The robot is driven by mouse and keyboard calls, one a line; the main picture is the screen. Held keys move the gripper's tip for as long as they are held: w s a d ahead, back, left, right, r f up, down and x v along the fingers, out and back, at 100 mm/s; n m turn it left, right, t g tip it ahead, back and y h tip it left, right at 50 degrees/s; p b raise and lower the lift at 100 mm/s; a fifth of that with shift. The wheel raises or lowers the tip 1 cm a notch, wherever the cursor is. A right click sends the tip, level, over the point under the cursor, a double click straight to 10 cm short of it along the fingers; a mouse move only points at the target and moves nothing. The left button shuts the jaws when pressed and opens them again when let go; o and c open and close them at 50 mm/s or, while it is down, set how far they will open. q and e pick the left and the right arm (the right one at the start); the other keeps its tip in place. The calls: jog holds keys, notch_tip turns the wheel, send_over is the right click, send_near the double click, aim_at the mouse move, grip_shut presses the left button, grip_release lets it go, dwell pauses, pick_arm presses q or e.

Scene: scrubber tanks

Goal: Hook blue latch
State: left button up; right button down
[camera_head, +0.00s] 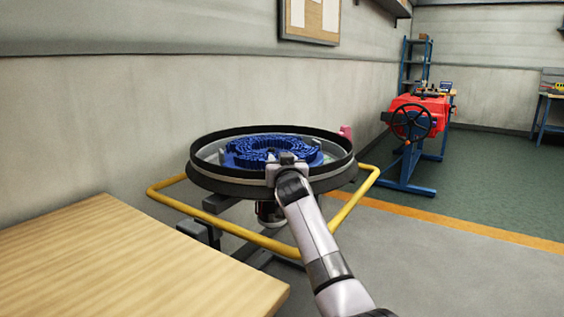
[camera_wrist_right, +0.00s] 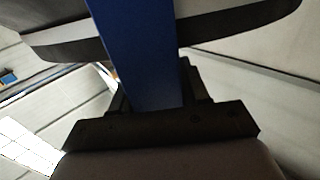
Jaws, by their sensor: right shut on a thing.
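A blue latch (camera_wrist_right: 138,50) runs as a flat strip through the middle of the right wrist view. My right gripper (camera_wrist_right: 155,90) is shut on it, with a dark finger on either side. The strip passes up across a dark-edged grey rim at the top of that view. In the head view, my right gripper (camera_head: 287,160) is at the near side of a round tank with a black rim (camera_head: 213,181). The latch cannot be made out there. Whether it is hooked cannot be told. My left gripper is not in view.
Blue segmented material (camera_head: 270,145) fills the tank's middle. A small pink part (camera_head: 345,131) sits at its right rim. A yellow rail (camera_head: 352,203) surrounds it. A wooden table (camera_head: 130,260) is at front left. A red machine with a handwheel (camera_head: 413,120) stands back right.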

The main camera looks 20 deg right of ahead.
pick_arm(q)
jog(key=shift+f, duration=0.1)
pick_arm(e)
jog(key=shift+f, duration=0.75)
jog(key=c, duration=0.6)
grip_release()
jog(key=shift+c, duration=0.2)
jog(key=shift+w, duration=0.1)
jog(key=shift+r, duration=0.2)
jog(key=shift+s+a, duration=0.1)
jog(key=shift+s, duration=0.4)
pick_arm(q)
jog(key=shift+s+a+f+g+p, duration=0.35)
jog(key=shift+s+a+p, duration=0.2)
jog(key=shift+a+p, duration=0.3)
pick_arm(e)
jog(key=v, duration=0.6)
